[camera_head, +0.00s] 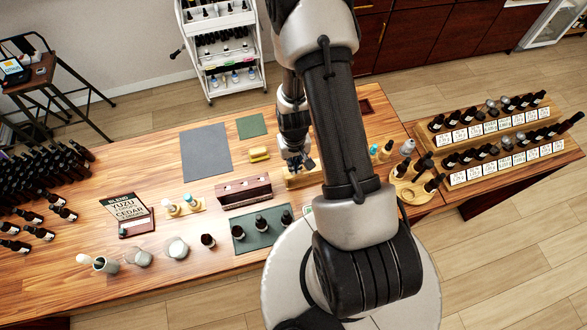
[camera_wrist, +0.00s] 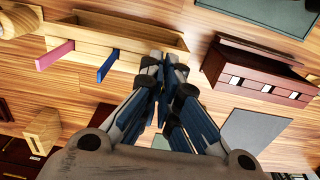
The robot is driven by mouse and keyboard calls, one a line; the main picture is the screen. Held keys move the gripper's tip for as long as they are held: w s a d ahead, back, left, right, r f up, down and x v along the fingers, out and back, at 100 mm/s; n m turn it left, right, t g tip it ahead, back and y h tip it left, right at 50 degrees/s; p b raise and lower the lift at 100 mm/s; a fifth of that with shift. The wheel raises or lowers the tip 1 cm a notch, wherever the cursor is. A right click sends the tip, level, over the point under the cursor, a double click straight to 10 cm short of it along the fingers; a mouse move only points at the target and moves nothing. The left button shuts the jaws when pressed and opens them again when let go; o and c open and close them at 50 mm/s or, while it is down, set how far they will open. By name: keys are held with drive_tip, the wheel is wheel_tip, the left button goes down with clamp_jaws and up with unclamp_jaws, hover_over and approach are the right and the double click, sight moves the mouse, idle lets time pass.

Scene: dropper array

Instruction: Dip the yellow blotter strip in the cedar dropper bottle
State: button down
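My gripper (camera_head: 303,166) is low over the light wooden strip holder (camera_head: 300,181), in the middle of the table. In the wrist view its fingertips (camera_wrist: 165,66) come close together at the holder's near edge (camera_wrist: 125,45); whether they grip anything is unclear. A pink strip (camera_wrist: 55,55) and a blue strip (camera_wrist: 107,66) stick out of the holder, left of the fingers. I cannot make out the yellow strip; the fingers may hide it. Dark dropper bottles (camera_head: 261,223) stand on a green mat (camera_head: 262,238); their labels are unreadable, so I cannot tell which is cedar.
A dark red rack (camera_head: 241,196) stands left of the holder; it also shows in the wrist view (camera_wrist: 255,75). A card (camera_head: 128,211) reads YUZU and CEDAR. Glass beakers (camera_head: 176,247) stand front left. Bottle racks (camera_head: 490,145) are at right.

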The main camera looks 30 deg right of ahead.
drive_tip(key=shift+r, duration=0.2)
drive_tip(key=shift+r+p, duration=0.3)
drive_tip(key=shift+r, duration=0.1)
drive_tip(key=shift+r, duration=0.1)
idle(0.3)
wheel_tip(320, 180, up, 8)
drive_tip(key=p, duration=0.4)
drive_tip(key=shift+f+p, duration=0.25)
drive_tip(key=shift+p, duration=0.05)
drive_tip(key=shift+f, duration=0.1)
